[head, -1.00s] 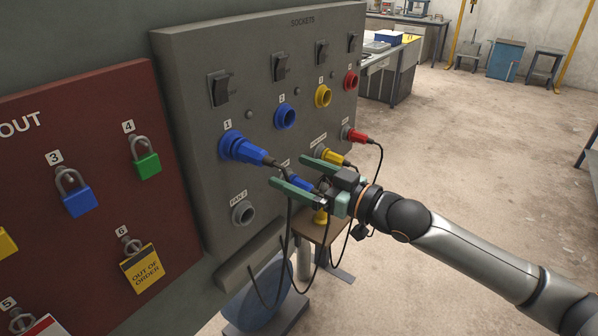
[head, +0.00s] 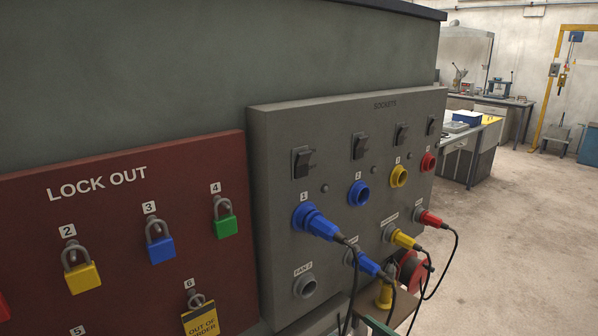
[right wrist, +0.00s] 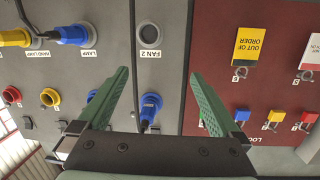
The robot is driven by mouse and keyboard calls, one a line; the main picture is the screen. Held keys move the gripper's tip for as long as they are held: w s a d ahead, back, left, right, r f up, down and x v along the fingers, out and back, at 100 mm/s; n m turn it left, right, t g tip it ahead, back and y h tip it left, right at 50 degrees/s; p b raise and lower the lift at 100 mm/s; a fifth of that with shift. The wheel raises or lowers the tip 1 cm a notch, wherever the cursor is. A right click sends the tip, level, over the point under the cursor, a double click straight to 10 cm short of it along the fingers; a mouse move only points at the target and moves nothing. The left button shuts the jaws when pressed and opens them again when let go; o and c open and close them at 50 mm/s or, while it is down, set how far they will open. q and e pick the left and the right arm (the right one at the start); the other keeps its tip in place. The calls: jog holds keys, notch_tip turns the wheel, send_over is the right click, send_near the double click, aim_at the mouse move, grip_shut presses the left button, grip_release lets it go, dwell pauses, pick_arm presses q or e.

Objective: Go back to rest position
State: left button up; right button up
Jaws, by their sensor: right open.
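My right gripper shows in the right wrist view (right wrist: 160,74), where the panel appears upside down. Its two green fingers are wide apart with nothing held. A blue plug (right wrist: 149,105) with its cable shows between the fingers, farther off at the panel. In the head view, only a green sliver at the bottom edge (head: 378,326) seems to belong to my right gripper. The blue plug sits in socket 1 (head: 318,222) of the grey socket panel (head: 270,180). My left gripper is not in view.
Another blue plug (head: 368,263), a yellow plug (head: 404,239) and a red plug (head: 430,219) sit in the lower row, cables hanging. The FAN 2 socket (head: 305,286) is empty. A red lock-out board (head: 120,220) with padlocks stands left. Open floor (head: 520,230) lies right.

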jog(key=s+d+f+m+g+h, duration=0.1)
jog(key=s+d+f+g+h, duration=0.1)
jog(key=s+f, duration=0.9)
jog(key=s+d+f+m+g+h, duration=0.2)
jog(key=s+f+h, duration=0.2)
jog(key=s+f, duration=0.7)
notch_tip(320, 180, down, 2)
jog(key=shift+d+f+m, duration=0.1)
jog(key=shift+d+m, duration=0.15)
jog(key=shift+m, duration=0.05)
